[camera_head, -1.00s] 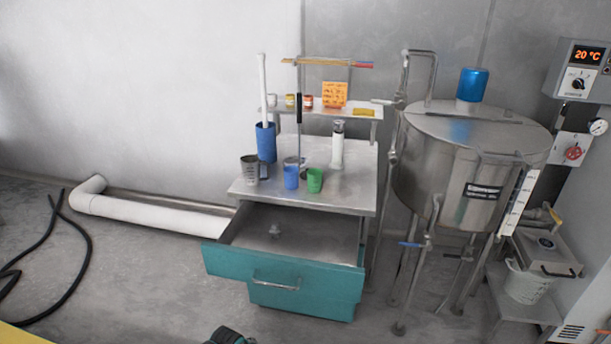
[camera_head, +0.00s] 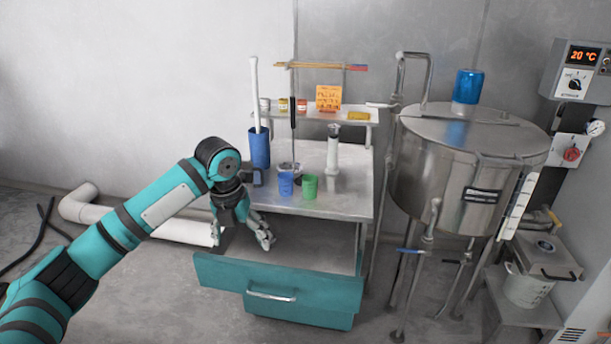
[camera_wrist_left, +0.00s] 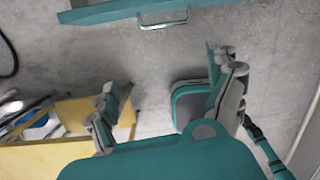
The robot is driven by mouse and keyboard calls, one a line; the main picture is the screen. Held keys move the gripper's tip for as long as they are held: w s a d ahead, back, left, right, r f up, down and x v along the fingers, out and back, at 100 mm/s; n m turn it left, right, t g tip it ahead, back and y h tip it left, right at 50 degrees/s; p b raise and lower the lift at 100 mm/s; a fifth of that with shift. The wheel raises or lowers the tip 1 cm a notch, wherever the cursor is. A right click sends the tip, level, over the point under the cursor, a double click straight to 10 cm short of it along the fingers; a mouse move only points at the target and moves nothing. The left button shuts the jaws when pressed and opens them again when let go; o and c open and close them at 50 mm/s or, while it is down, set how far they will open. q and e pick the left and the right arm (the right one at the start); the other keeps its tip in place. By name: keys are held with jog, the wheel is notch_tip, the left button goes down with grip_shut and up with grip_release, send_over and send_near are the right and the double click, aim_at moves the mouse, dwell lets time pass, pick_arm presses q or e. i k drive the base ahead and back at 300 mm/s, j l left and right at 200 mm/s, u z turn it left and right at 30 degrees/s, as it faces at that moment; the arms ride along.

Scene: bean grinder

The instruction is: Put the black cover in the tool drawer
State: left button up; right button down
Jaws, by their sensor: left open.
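The teal tool drawer (camera_head: 320,280) is pulled out below the grey worktop. Its front and handle also show at the top of the left wrist view (camera_wrist_left: 160,12). My left gripper (camera_head: 266,240) hangs over the drawer's left part, pointing down. I cannot make out the black cover in any view; my left gripper and arm hide part of the drawer's inside. My right gripper is not in view.
The worktop (camera_head: 345,203) holds a blue cup (camera_head: 286,184), a green cup (camera_head: 309,188) and a tall blue container (camera_head: 259,148), close to my left wrist. A steel tank (camera_head: 470,165) stands to the right. A yellow-sided container (camera_wrist_left: 80,112) shows in the left wrist view.

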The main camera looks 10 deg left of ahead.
aim_at(308, 262)
jog(key=i, duration=1.75)
